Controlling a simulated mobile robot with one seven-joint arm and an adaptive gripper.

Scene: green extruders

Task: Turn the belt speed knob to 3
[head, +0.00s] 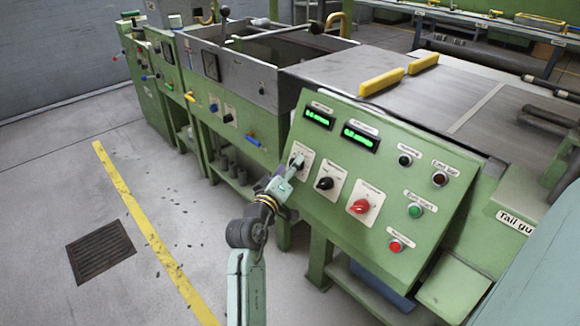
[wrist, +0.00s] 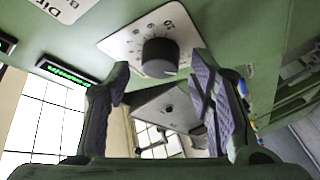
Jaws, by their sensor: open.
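A black round knob (wrist: 160,57) sits on a white plate with a numbered dial (wrist: 125,40) in the wrist view. My gripper (wrist: 160,78) is open, with its two fingertips on either side of and just short of this knob; contact does not show. In the head view my gripper (head: 286,178) is at the leftmost knob (head: 298,161) of the sloped green panel (head: 310,215) and partly covers its plate. The label naming the knob and the number it points to cannot be read.
A second black knob (head: 325,183) and a red knob (head: 361,206) are to the right on the panel. Two green displays (head: 319,117) are above. Several push buttons (head: 415,211) are on the right. Open floor lies left of my arm.

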